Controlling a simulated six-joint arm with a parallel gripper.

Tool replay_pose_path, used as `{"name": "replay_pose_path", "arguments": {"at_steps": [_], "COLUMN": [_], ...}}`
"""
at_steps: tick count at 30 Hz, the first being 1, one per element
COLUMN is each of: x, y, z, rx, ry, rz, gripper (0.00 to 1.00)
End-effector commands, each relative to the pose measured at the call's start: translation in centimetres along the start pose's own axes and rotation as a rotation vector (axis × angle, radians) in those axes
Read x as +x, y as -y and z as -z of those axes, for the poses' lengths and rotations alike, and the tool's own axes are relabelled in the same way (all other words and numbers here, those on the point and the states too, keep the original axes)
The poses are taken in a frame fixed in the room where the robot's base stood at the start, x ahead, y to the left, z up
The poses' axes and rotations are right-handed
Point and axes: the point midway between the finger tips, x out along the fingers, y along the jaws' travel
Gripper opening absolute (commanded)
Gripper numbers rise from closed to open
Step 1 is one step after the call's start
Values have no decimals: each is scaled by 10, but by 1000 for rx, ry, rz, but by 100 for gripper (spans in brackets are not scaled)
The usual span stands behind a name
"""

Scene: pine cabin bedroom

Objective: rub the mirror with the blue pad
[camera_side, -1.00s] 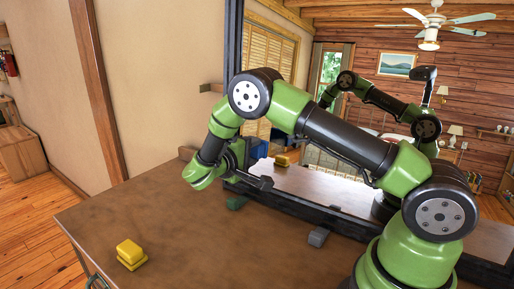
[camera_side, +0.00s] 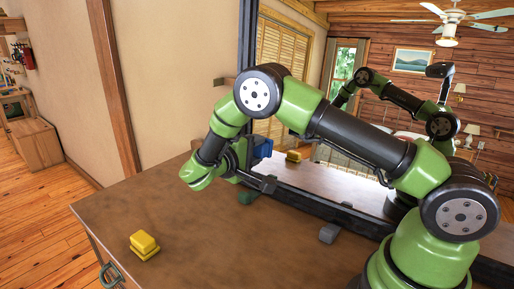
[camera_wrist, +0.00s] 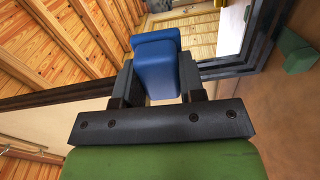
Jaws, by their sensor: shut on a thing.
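The blue pad (camera_wrist: 156,68) stands between the two dark fingers of my gripper (camera_wrist: 155,92) in the wrist view, and the gripper is shut on it. In the side view my gripper (camera_side: 254,172) is low over the table, close to the left part of the mirror (camera_side: 322,178). A blue patch beside it there may be the pad or its reflection. The mirror stands upright in a dark frame, which also shows in the wrist view (camera_wrist: 228,68). My arm hides part of the mirror. I cannot tell whether the pad touches the glass.
A yellow block (camera_side: 145,243) lies on the brown table (camera_side: 200,235) at the front left, with its reflection in the mirror. A green block (camera_side: 247,197) and a grey block (camera_side: 329,233) sit at the mirror's foot. The table's front middle is clear.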

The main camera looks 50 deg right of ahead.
Motion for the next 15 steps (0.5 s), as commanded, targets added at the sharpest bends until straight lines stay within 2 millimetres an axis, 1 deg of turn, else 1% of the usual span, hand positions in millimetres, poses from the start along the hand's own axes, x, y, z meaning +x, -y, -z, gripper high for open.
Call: {"name": "replay_pose_path", "arguments": {"at_steps": [11, 15], "x": [1, 8], "y": [0, 1], "z": [0, 0], "rx": [0, -1], "ry": [1, 3], "rz": [0, -1], "gripper": [18, 18]}}
